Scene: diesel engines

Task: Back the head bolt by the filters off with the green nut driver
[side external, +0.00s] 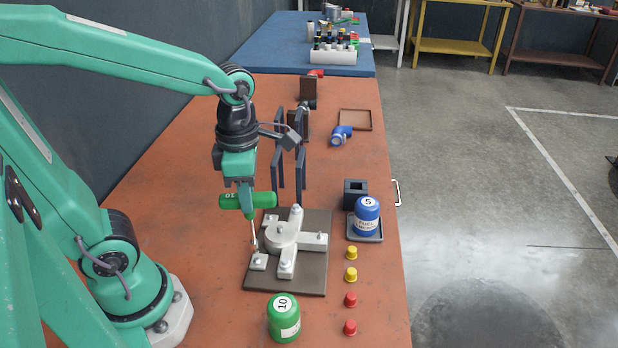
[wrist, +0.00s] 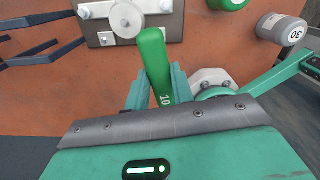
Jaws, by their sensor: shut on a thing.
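My gripper (side external: 246,190) is shut on the green nut driver (side external: 262,200), whose handle lies across the jaws and is marked 10. In the wrist view the driver's handle (wrist: 153,55) stands between the two fingers. I cannot tell whether the tip is seated on that bolt. The head has bolts on its other arms and sits on a dark plate (side external: 318,262). A green filter (side external: 283,318) marked 10 stands in front of the plate.
A blue filter (side external: 367,216) marked 5 stands on a small tray at the right. A grey canister (wrist: 284,28) marked 30 shows in the wrist view. Yellow caps (side external: 351,274) and red caps (side external: 350,299) line the right edge. Dark upright posts (side external: 300,172) stand behind the plate.

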